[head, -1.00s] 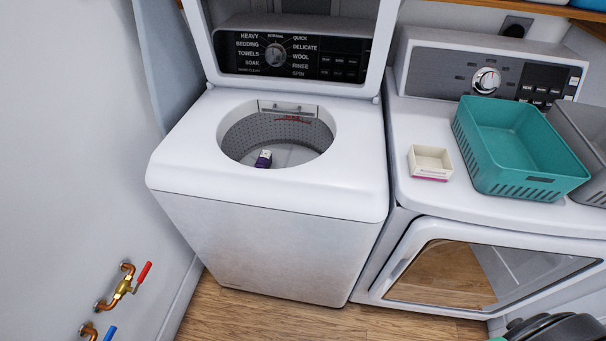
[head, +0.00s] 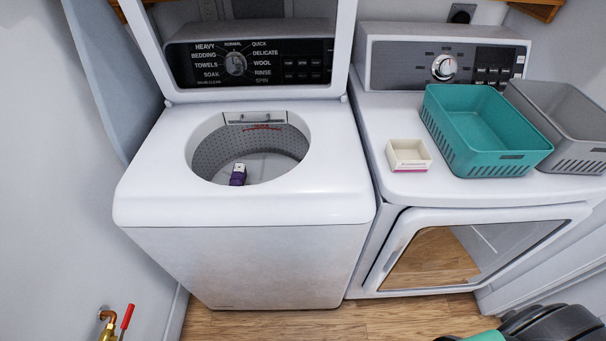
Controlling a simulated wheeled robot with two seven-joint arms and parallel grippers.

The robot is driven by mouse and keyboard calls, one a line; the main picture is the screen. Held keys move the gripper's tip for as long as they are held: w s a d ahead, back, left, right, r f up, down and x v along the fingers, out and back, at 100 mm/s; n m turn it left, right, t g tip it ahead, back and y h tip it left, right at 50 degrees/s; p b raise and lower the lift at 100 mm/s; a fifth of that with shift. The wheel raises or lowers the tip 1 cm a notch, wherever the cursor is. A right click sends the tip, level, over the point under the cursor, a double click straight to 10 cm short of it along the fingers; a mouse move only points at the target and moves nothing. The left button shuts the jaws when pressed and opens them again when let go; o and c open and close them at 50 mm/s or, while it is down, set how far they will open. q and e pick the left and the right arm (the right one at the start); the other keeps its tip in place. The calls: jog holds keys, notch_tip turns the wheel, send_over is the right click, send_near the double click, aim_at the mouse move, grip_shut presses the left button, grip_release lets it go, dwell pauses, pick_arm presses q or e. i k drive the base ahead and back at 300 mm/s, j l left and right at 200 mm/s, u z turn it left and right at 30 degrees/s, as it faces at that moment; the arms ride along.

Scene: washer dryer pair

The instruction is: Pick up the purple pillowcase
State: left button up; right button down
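A small folded-looking purple and white item (head: 238,175) lies in the drum of the open top-load washer (head: 245,206). It rests near the front left of the drum; I cannot tell whether it is the purple pillowcase. No other purple cloth shows. The washer lid (head: 346,70) stands raised. Neither of my grippers is in the head view.
The dryer (head: 385,105) stands right of the washer, its front door shut. On its top are a small cream box (head: 408,155), a teal basket (head: 490,158) and a grey basket (head: 580,150). A dark and teal object (head: 550,325) is at lower right. Wooden floor (head: 250,325) shows in front.

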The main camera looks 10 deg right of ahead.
aim_at(239, 175)
jog(key=i+j+z, duration=0.15)
jog(key=j+z, duration=0.15)
jog(key=i+j+z, duration=0.1)
jog(key=j+z, duration=0.5)
jog(key=i+j, duration=0.05)
jog(key=j, duration=0.05)
